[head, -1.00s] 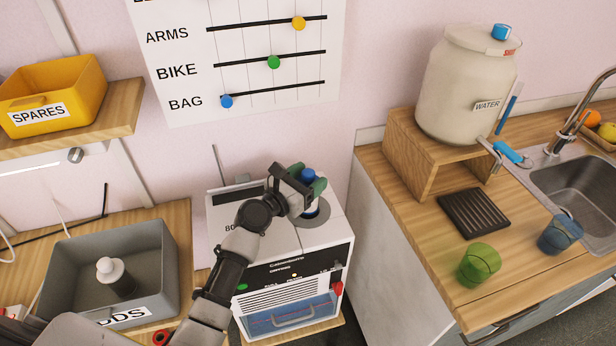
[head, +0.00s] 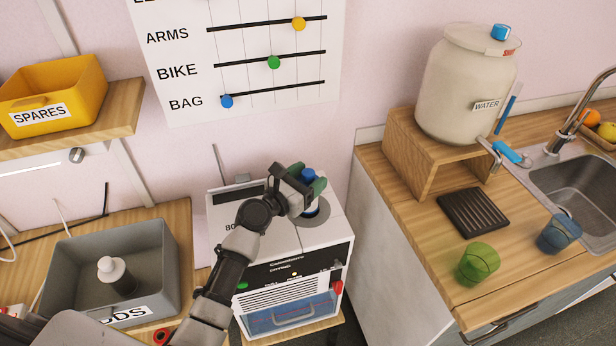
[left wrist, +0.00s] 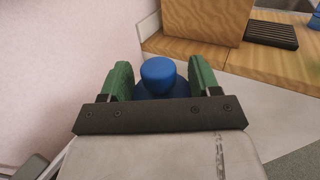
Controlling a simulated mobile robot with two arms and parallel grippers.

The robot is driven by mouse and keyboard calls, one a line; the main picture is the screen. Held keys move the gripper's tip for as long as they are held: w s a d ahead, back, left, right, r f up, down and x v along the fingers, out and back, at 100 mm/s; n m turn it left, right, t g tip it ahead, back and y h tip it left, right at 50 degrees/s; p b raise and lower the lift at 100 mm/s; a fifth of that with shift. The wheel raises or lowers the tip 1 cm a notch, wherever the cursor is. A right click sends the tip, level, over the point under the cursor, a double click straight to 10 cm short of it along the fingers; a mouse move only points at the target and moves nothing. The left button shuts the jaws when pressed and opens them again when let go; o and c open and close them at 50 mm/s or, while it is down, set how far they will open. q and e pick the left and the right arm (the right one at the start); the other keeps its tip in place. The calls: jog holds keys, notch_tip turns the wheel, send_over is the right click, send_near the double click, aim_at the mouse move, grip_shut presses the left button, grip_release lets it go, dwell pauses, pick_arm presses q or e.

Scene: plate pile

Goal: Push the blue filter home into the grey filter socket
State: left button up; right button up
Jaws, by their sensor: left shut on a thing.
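The blue filter (head: 308,175) has a round knob that shows between my left gripper's green fingers. In the left wrist view its knob (left wrist: 158,72) stands above a wider blue body, partly hidden by the gripper bar. My left gripper (head: 304,186) is shut on the blue filter, over the top of the white machine. The grey filter socket (head: 325,212) is a round ring on the machine's top, directly below the gripper. A bit of blue shows inside the ring. The fingers hide how deep the filter sits. My right gripper is not in view.
The white machine (head: 230,212) stands between a wooden bench with a grey bin (head: 165,262) on the left and a counter on the right. The counter holds a water jar (head: 462,85), a green cup (head: 477,265) and a blue cup (head: 559,233). A wall chart hangs behind.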

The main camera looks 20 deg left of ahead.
pick_arm(q)
jog(key=shift+f+b, duration=0.8)
jog(key=shift+f, duration=0.2)
jog(key=shift+f+b, duration=2.1)
jog(key=shift+f, duration=0.4)
jog(key=o, duration=1.4)
notch_tip(320, 180, up, 5)
jog(key=p, duration=0.5)
jog(key=shift+f, duration=0.15)
jog(key=s+d+r+p, duration=0.1)
jog(key=d+r+p, duration=0.1)
jog(key=d+p, duration=0.1)
jog(key=s+d+r+p, duration=0.1)
jog(key=d+r+p, duration=0.1)
jog(key=d+p, duration=0.1)
jog(key=s+d+r+p, duration=0.1)
jog(key=d+r+p, duration=0.1)
jog(key=d, duration=0.3)
jog(key=shift+d+r+p, duration=0.2)
jog(key=shift+r+p, duration=0.05)
jog(key=shift+p, duration=0.35)
